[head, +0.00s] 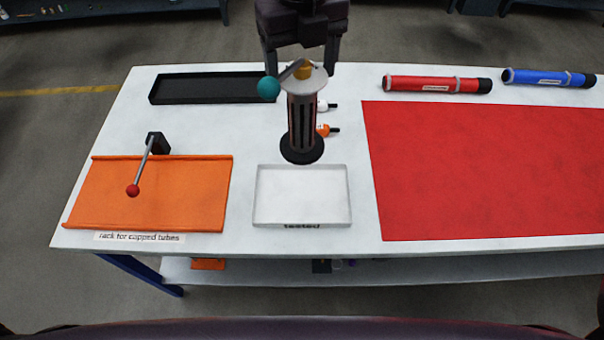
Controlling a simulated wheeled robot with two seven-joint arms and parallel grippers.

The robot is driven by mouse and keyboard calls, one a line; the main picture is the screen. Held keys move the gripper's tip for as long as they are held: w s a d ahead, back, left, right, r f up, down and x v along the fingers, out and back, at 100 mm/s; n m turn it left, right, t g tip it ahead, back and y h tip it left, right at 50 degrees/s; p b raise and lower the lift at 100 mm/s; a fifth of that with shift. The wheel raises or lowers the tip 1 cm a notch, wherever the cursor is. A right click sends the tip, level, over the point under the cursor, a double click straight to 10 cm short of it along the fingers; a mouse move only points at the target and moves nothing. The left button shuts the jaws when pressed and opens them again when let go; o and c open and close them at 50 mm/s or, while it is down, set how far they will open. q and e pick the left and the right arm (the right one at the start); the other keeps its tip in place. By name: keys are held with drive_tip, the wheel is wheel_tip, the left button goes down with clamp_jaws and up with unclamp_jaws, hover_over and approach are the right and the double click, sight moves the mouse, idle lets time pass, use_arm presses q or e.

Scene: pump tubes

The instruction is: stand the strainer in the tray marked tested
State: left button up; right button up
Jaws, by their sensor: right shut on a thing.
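The strainer (302,125) is a dark, slotted upright cylinder with a pale top and a wide black foot. My right gripper (303,62) comes in from the top of the head view and is shut on the strainer's upper end, near a brass-coloured piece. The strainer's foot shows just behind the far edge of the tested tray (262,222); I cannot tell how high it is above the table. The tray is clear or white, low-walled and empty, with its label on the near side. My left gripper is not in view.
A lever with a teal ball (268,89) shows beside the strainer's top. An orange rack (190,195), black tray (163,100), red mat (490,170), red tube (430,84) and blue tube (545,77) surround.

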sight(302, 99)
drive_tip(key=f, duration=0.6)
drive_tip(key=shift+s+b, duration=0.3)
drive_tip(key=shift+s, duration=0.05)
drive_tip(key=f+p, duration=0.2)
drive_tip(key=f, duration=0.7)
drive_tip(key=shift+w, duration=0.2)
wheel_tip(302, 99, down, 4)
drive_tip(key=shift+f+p, duration=0.25)
drive_tip(key=shift+p, duration=0.25)
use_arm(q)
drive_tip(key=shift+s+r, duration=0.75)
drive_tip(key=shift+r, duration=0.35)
use_arm(e)
drive_tip(key=shift+f, duration=0.1)
drive_tip(key=shift+f, duration=0.15)
drive_tip(key=o, duration=1.9)
drive_tip(key=shift+c, duration=0.2)
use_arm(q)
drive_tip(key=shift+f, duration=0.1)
